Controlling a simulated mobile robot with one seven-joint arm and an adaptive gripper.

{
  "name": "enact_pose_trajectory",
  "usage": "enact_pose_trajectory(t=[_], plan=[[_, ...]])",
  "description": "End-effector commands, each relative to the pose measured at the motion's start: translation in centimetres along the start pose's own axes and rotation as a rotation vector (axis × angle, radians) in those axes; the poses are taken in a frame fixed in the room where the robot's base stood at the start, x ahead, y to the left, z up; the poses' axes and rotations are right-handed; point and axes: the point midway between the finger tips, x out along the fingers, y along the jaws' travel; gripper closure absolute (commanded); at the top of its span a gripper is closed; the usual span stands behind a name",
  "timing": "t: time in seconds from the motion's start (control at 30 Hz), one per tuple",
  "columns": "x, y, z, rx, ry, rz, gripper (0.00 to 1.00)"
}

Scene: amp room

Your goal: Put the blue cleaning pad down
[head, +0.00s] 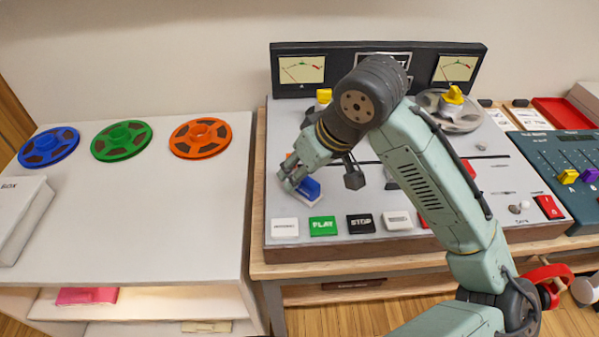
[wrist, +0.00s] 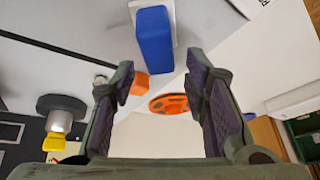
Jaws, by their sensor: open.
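The blue cleaning pad (head: 309,188), a blue block on a white base, rests on the grey tape-deck top (head: 250,222) behind the white button. My gripper (head: 288,180) is right beside it at the left, low over the deck. In the wrist view the pad (wrist: 154,42) lies just ahead of the fingertips of my gripper (wrist: 160,72). The fingers are spread, with nothing held between them. The head view does not show clearly whether a finger touches the pad.
A row of buttons, including a green PLAY button (head: 322,226), lies in front. Blue (head: 48,147), green (head: 121,140) and orange (head: 200,138) reels lie on the white table (head: 180,210) at left. A yellow-topped knob (head: 324,97) stands behind my gripper.

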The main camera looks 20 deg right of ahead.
Motion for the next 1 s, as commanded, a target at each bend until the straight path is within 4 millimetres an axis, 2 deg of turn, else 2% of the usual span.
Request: enact_pose_trajectory(t=[0.3,0.5,0.67,1.0], plan=[[-6.8,0.0,-0.1,-0.001,0.002,0.002,0.58],[-9.6,0.0,0.0,-0.001,0.002,0.001,0.58],[-10.4,0.0,0.0,-0.002,0.0,0.0,0.58],[-10.4,0.0,0.0,-0.001,0.001,0.0,0.58]])
